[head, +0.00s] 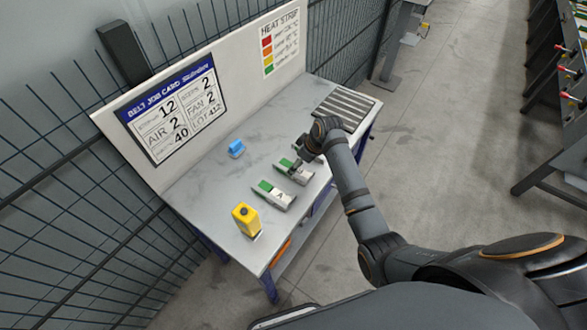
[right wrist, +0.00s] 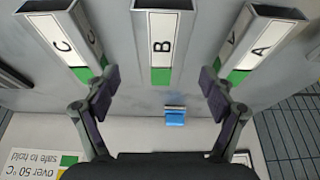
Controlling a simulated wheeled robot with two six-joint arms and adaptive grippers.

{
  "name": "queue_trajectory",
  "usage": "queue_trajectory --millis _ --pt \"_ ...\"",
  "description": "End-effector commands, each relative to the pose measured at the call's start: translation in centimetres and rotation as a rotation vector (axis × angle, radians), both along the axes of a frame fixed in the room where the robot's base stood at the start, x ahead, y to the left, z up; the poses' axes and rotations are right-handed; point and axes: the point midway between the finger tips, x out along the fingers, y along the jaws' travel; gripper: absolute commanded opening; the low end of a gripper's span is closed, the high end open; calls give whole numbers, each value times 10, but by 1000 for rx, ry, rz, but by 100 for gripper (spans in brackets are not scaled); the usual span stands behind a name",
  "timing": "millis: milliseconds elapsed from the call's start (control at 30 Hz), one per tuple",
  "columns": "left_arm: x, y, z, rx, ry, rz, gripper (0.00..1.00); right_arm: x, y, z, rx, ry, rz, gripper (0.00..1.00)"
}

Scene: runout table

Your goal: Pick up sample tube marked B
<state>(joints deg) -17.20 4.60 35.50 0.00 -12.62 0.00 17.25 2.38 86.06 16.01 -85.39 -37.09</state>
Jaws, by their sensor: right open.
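The sample tube marked B (right wrist: 162,45) is a grey block-like tube with a white label and a green end, lying in the middle of a row in the right wrist view. It also shows on the table in the head view (head: 297,174). Tube C (right wrist: 62,40) lies to its left and tube A (right wrist: 262,42) to its right in the wrist view. My right gripper (right wrist: 160,88) is open and empty, its fingers apart on either side of tube B's green end line. In the head view this gripper (head: 297,165) hangs over tube B and partly hides tube C. My left gripper is out of view.
A yellow container (head: 246,220) stands near the table's front-left corner. A small blue object (head: 236,148) lies behind the tubes, and a slatted rack (head: 346,106) is at the far right. A backboard (head: 225,55) rises along the back. The table (head: 205,190) is bare at left.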

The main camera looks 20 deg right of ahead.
Motion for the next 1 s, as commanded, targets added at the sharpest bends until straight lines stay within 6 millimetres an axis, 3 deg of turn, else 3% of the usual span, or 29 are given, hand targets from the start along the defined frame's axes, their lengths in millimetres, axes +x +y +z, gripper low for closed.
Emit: queue_trajectory --millis 67,200,467,933,1000 --pt "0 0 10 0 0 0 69 3 6 -9 2 6 0 83" --pt "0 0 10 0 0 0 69 10 10 -29 0 2 -1 83" --pt "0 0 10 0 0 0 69 11 11 -34 0 0 0 83" --pt "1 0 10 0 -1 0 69 11 11 -33 0 0 -1 19" --pt "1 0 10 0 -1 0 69 11 11 -33 1 -1 0 18"
